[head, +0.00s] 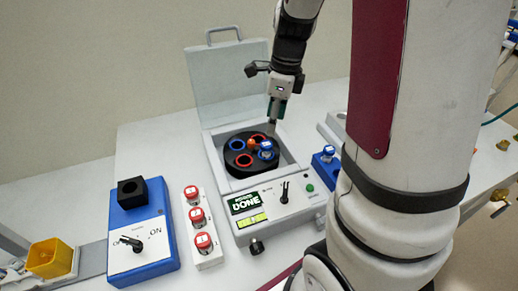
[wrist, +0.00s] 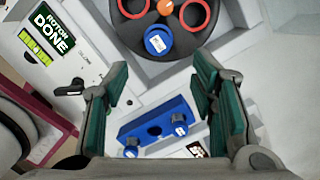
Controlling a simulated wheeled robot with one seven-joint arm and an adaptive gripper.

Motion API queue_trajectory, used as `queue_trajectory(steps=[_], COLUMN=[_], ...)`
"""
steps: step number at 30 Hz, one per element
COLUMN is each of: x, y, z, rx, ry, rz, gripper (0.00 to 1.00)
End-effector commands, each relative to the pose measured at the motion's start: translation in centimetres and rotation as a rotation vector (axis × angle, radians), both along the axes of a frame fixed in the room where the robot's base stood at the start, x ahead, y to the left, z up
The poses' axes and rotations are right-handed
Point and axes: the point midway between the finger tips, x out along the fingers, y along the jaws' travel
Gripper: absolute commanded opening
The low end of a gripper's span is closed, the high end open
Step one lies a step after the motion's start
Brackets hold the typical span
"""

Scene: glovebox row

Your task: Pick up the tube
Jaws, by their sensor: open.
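A blue-capped tube with a white label (head: 266,150) sits in the black rotor (head: 238,165) of the open centrifuge. It also shows near the top of the wrist view (wrist: 158,41). A blue rack (wrist: 150,118) holds two small blue-topped items, one at the right (wrist: 180,128) and one at the left (wrist: 131,150), with an empty hole between. My gripper (head: 274,118) is above the far right part of the centrifuge. In the wrist view my gripper (wrist: 162,82) is open, its green-padded fingers apart with nothing held between them.
The centrifuge's raised lid (head: 228,80) stands behind the bowl. Its front panel has a "ROTOR DONE" display (head: 245,202). A yellow bin (head: 50,260) is at far left.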

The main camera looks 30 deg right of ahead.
Motion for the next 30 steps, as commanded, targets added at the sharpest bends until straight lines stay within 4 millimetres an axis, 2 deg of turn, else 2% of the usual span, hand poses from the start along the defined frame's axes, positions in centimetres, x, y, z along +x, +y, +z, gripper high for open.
queue_trajectory(steps=[1,6,14,21,25,30], x=[0.0,0.3,0.5,1.0,1.1,1.2], y=[0.1,0.3,0.7,1.5,1.6,1.6], z=[-1.1,-3.5,-5.2,-8.5,-9.4,-9.4], rx=[0.001,0.001,0.0,0.001,0.0,-0.001], ry=[0.004,0.003,0.001,0.002,0.0,-0.001], rz=[0.0,0.0,0.002,0.001,0.001,0.002], gripper=[0.52,0.52,0.52,0.52,0.52,0.52])
